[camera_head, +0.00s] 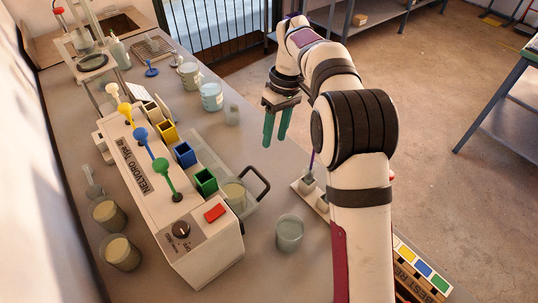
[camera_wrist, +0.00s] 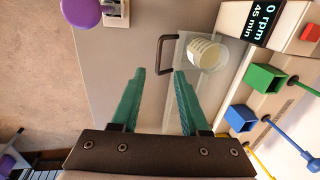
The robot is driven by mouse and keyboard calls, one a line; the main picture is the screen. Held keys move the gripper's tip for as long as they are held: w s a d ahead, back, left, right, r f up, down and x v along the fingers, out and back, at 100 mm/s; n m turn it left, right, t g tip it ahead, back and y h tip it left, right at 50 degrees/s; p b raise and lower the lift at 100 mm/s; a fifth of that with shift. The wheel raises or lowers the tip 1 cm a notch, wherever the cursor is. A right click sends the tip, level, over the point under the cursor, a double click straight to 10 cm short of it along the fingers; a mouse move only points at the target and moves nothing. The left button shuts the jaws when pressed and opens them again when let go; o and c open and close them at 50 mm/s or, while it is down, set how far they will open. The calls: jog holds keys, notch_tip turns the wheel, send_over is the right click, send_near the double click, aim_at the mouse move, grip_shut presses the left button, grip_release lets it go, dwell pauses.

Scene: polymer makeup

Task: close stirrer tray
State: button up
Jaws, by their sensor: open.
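The stirrer machine (camera_head: 165,195) is a long white box with a clear stirrer tray (camera_head: 249,207) standing out from its right side. The tray has a dark bar handle (camera_head: 264,184) at its outer edge, and a beaker of pale contents (camera_head: 235,195) stands in it. In the wrist view the handle (camera_wrist: 161,55) lies beyond the green fingertips, near the line between them; the tray (camera_wrist: 182,62) and beaker (camera_wrist: 207,54) are just right of it. My gripper (camera_head: 274,143) is open and empty, its fingers pointing down. It also shows open in the wrist view (camera_wrist: 160,72), apart from the handle.
Yellow, blue and green cups (camera_head: 206,182) stand along the machine's side, with matching stirrers above. A beaker (camera_head: 289,233) stands on the bench right of the machine. A small white holder (camera_head: 308,186) is near the bench edge. Further beakers (camera_head: 211,96) stand behind.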

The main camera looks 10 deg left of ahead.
aim_at(265, 181)
jog(key=f, duration=0.4)
jog(key=s+a+f, duration=0.1)
jog(key=f, duration=0.4)
jog(key=s+f, duration=0.1)
jog(key=f, duration=0.4)
jog(key=shift+a+f, duration=0.1)
jog(key=shift+a, duration=0.3)
jog(key=shift+c, duration=0.2)
grip_shut()
